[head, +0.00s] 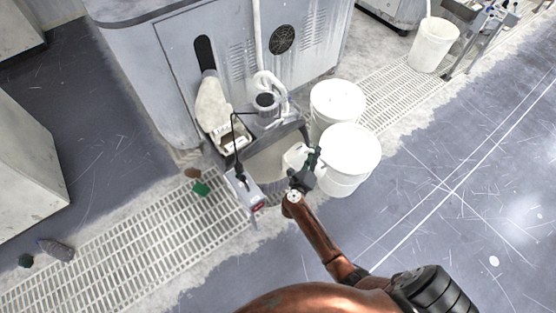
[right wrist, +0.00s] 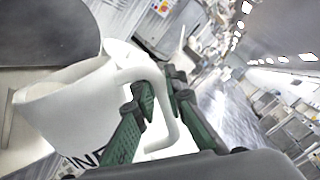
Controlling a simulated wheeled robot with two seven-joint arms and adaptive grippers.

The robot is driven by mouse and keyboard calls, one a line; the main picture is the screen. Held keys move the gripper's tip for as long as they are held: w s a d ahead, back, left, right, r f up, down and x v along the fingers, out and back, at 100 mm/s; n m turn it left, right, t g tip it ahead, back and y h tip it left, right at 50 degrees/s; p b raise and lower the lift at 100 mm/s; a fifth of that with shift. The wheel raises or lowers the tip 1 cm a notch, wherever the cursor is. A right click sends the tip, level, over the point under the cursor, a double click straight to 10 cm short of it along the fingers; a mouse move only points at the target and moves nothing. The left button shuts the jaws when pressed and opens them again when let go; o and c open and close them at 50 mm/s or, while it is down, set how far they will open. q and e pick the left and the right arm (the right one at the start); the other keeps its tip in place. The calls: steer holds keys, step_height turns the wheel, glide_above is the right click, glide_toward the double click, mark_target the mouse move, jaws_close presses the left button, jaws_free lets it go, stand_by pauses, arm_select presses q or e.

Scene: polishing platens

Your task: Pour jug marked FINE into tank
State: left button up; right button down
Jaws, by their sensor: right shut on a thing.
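My right gripper (head: 304,172) is shut on the handle of a white jug (head: 295,155). In the right wrist view the green fingers (right wrist: 155,108) close around the handle, and the jug (right wrist: 70,108) shows its open mouth and part of a dark marking ending in "INE". The jug is at the right side of the grey tank (head: 262,178), close to its rim. I cannot tell whether it touches the rim or whether liquid is flowing. My left gripper is not in view.
Two white buckets (head: 350,158) (head: 338,97) stand just right of the tank. A grey machine cabinet (head: 230,45) is behind it. A grey box with a red mark (head: 243,188) is at the tank's front left. Floor grating (head: 110,245) runs left; open floor (head: 440,225) lies right.

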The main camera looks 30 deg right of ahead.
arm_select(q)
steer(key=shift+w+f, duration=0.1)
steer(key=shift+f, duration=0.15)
arm_select(e)
steer(key=shift+w+a+r, duration=0.1)
steer(key=shift+w+r, duration=0.1)
steer(key=shift+r, duration=0.05)
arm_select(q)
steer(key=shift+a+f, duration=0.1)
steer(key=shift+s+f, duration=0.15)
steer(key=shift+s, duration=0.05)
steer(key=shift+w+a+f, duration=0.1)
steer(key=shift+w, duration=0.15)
arm_select(e)
steer(key=shift+w+a+n, duration=0.1)
steer(key=shift+w+n, duration=0.05)
steer(key=shift+n, duration=0.15)
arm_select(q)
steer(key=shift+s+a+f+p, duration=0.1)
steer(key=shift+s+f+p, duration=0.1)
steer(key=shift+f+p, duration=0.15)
arm_select(e)
steer(key=shift+w+a+r+n, duration=0.1)
steer(key=shift+w+a+n, duration=0.1)
steer(key=shift+n, duration=0.1)
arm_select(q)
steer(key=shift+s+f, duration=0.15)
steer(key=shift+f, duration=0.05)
